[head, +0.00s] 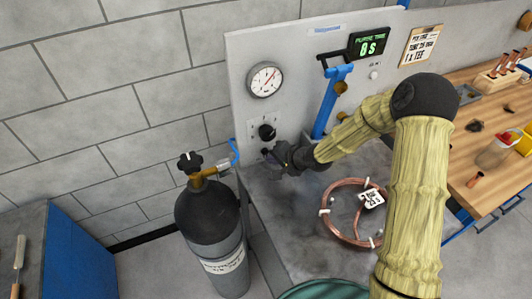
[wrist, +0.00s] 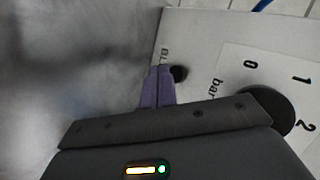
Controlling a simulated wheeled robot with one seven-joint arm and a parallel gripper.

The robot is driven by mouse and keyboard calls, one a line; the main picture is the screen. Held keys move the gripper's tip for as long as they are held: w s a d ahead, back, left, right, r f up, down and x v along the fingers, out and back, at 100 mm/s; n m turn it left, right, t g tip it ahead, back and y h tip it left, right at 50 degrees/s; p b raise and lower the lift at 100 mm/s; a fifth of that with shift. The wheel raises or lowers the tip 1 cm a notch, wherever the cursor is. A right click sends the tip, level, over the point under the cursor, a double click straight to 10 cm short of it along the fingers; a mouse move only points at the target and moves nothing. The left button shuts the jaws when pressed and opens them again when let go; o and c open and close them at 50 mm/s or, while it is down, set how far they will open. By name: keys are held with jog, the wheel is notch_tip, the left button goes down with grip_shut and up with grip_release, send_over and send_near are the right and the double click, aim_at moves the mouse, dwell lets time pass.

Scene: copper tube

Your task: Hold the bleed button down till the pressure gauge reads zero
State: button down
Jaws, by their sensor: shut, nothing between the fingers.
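The pressure gauge (head: 264,80) is a round white dial with a dark rim, high on the grey panel (head: 300,85). Its thin red needle slants up to the right; the numbers are too small to read. My gripper (head: 270,154) is low against the panel, below the black knob. In the wrist view its purple fingers (wrist: 158,86) are shut together and empty. A dark round button (wrist: 179,73) shows just right of the fingertips, by a partly hidden label starting "BL". I cannot tell whether the fingertips touch it. In the head view my gripper hides the button.
The black knob (head: 267,132) sits above my gripper, on a plate marked "bar" in the wrist view. A dark gas cylinder (head: 208,215) stands at left with a blue hose (head: 235,152). A copper coil (head: 327,225) lies on the bench. A display (head: 370,44) reads 0 S.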

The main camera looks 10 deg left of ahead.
jog(key=shift+w+a, duration=0.1)
jog(key=shift+w+a+p, duration=0.15)
jog(key=shift+w+p, duration=0.1)
jog(key=shift+p, duration=0.1)
jog(key=shift+w+a, duration=0.25)
jog(key=shift+w, duration=0.05)
dwell(0.8)
jog(key=shift+w+a+r+p, duration=0.2)
jog(key=shift+a+r+p, duration=0.15)
jog(key=shift+r, duration=0.15)
dwell(1.2)
jog(key=shift+s+d+f, duration=0.15)
jog(key=shift+d, duration=0.05)
dwell(2.0)
jog(key=shift+s+d+f, duration=0.25)
jog(key=shift+s, duration=0.1)
jog(key=shift+d, duration=0.15)
jog(key=shift+f, duration=0.1)
